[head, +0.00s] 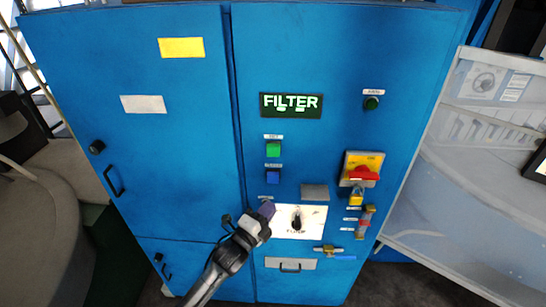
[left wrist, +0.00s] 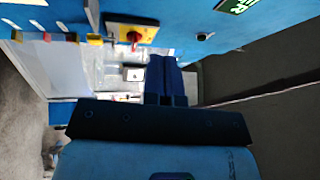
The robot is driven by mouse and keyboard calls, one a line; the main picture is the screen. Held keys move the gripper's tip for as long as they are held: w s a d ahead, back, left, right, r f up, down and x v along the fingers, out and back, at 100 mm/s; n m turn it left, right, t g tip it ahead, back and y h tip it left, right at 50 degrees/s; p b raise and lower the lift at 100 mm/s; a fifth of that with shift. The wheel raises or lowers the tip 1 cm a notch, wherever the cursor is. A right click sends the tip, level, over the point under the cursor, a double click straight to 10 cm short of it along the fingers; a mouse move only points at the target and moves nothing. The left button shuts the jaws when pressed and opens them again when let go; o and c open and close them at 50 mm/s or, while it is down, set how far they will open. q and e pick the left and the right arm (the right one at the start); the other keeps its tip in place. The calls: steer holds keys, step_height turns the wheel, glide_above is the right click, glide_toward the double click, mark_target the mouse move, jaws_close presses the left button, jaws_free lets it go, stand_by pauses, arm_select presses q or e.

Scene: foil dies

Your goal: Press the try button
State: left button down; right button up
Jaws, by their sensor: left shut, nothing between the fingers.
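In the left wrist view the closed fingers (left wrist: 164,78) point towards the panel.
A lit FILTER display (head: 291,105) is above the buttons. Right of the gripper are a white plate with a black knob (head: 297,221), a yellow and red switch (head: 362,169), and a brass valve with a blue handle (head: 330,251). A grey handle (head: 290,264) is below.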

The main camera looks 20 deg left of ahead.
mark_target(273, 150)
arm_select(q)
steer(key=w+r+m+t+h, duration=0.1)
steer(key=w+r+m+h, duration=0.2)
steer(key=r, duration=0.4)
steer(key=w+m, duration=0.1)
steer(key=m, duration=0.1)
steer(key=shift+a+m+t+h, duration=0.3)
steer(key=shift+a+m+t, duration=0.1)
steer(key=shift+w+b, duration=0.2)
steer(key=shift+b, duration=0.1)
steer(key=w+a+b, duration=0.2)
steer(key=w+b, duration=0.4)
steer(key=w, duration=0.2)
steer(key=shift+a, duration=0.25)
steer(key=shift+w, duration=0.1)
steer(key=shift+w+b, duration=0.1)
steer(key=shift+b, duration=0.2)
stand_by(0.9)
steer(key=shift+w+b, duration=0.3)
steer(key=shift+b, duration=0.1)
